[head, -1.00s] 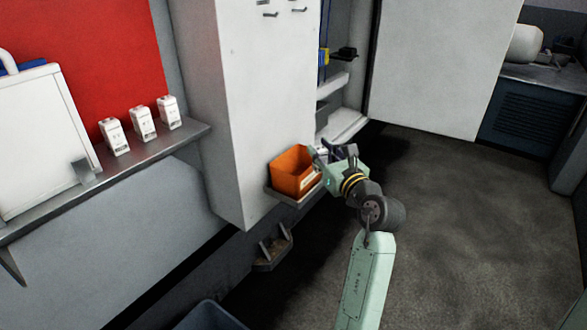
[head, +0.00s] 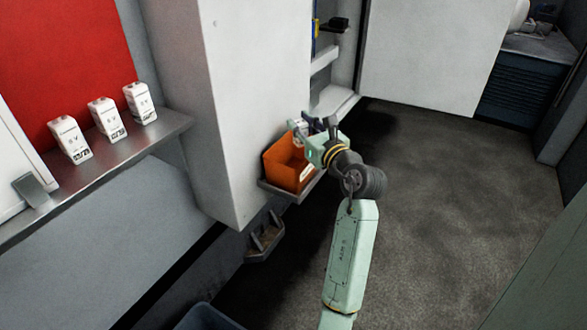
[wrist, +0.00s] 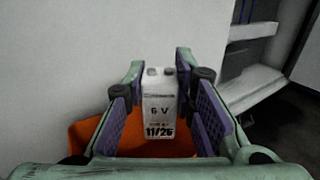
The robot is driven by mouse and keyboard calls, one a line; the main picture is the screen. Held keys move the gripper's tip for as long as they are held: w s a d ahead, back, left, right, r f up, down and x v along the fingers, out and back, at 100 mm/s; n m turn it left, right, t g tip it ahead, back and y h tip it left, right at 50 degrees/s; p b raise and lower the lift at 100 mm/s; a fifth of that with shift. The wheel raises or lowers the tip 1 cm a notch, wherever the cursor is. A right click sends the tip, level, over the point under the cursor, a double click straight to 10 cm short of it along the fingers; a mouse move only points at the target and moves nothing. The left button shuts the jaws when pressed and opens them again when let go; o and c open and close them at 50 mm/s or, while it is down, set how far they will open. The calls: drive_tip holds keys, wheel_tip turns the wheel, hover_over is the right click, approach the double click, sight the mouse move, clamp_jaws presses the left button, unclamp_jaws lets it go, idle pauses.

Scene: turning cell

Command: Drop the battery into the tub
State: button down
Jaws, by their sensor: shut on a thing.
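In the wrist view the battery stands upright between the purple pads of the gripper (wrist: 160,85). The orange tub (head: 280,170) sits open on a small grey ledge against the white cabinet. In the head view my gripper is at the tub's back right rim. In the wrist view part of the tub (wrist: 88,135) shows beneath the fingers and battery. The tub's inside is mostly hidden.
Three white batteries (head: 105,119) stand on the grey wall shelf (head: 150,143) at left. A small empty grey bracket (head: 262,238) is below the tub. A blue-grey bin (head: 205,318) shows at the bottom edge. Open shelving (head: 330,100) is behind the gripper. The floor at right is clear.

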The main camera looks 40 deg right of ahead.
drive_tip(key=shift+f+b, duration=0.8)
drive_tip(key=shift+f, duration=0.6)
drive_tip(key=c, duration=1.3)
unclamp_jaws()
drive_tip(key=s, duration=0.4)
drive_tip(key=s+a, duration=0.1)
drive_tip(key=s, duration=0.7)
drive_tip(key=shift+a, duration=0.3)
